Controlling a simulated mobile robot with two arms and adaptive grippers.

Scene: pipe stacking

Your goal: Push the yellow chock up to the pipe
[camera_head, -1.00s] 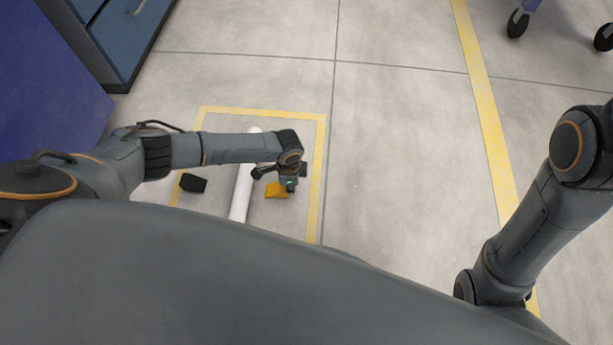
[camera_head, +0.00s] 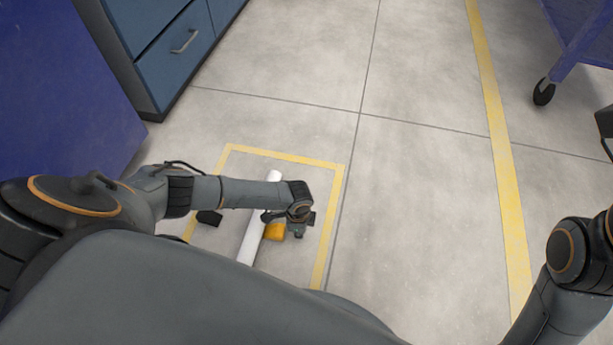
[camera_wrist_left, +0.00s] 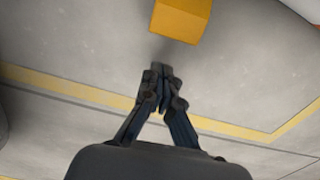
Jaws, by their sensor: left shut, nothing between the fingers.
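The white pipe (camera_head: 252,240) lies on the floor inside a yellow taped square, partly hidden under my left arm. The yellow chock (camera_head: 275,231) sits just right of the pipe, with little or no gap showing; I cannot tell whether they touch. The chock also shows at the top of the left wrist view (camera_wrist_left: 181,18), partly cut off. My left gripper (camera_head: 296,230) is low beside the chock, on the side away from the pipe. In the left wrist view its fingers (camera_wrist_left: 161,69) are shut and empty, pointing at the chock with a small gap visible. My right gripper is out of view.
A black block (camera_head: 209,217) lies left of the pipe. Yellow tape (camera_head: 330,225) borders the square. A blue drawer cabinet (camera_head: 175,50) stands at the upper left and a wheeled blue cart (camera_head: 575,40) at the upper right. The floor between is clear.

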